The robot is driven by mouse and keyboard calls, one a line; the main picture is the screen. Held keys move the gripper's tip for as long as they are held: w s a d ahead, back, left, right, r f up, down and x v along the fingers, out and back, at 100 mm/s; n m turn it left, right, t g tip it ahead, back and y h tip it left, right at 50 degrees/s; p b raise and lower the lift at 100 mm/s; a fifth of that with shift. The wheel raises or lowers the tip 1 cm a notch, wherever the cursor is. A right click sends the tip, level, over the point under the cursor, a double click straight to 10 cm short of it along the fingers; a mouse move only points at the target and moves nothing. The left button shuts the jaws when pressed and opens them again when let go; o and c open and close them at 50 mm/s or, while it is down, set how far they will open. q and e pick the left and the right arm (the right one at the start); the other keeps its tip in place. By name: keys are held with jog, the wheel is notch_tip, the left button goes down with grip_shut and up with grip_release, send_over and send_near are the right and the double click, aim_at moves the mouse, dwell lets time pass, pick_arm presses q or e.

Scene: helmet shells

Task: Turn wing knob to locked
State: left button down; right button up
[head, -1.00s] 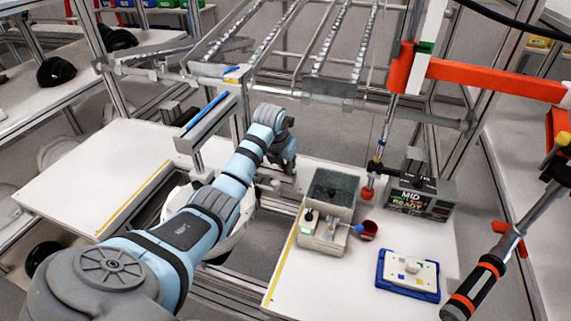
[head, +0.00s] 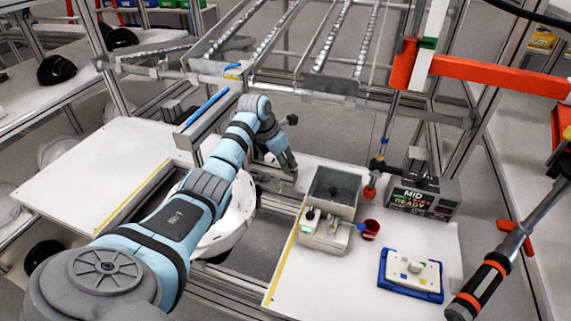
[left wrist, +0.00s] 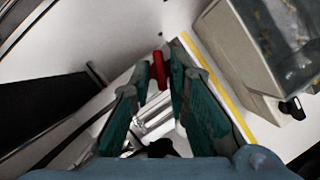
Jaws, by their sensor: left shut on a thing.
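My left gripper (head: 288,171) reaches over the gap between the two white tables, at the left edge of the right table. In the left wrist view its two teal fingers (left wrist: 158,90) point away from me, with a narrow red piece (left wrist: 158,69) between their tips. The gripper is shut on this piece, which I take to be the wing knob. The fingers hide much of it, and no lock marking is readable. In the head view the knob is hidden behind the gripper.
A blue tray (head: 383,279) and a display box (head: 422,197) are farther right. A white round shell (head: 232,226) lies under my left arm.

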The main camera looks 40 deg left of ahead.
pick_arm(q)
jog(key=shift+m+h+b, duration=0.4)
jog(key=shift+m+b, duration=0.15)
jog(key=shift+m, duration=0.55)
jog(key=shift+g, duration=0.3)
jog(key=c, duration=1.5)
grip_release()
jog(key=shift+c, duration=0.2)
notch_tip(320, 180, up, 10)
jog(key=shift+f, duration=0.1)
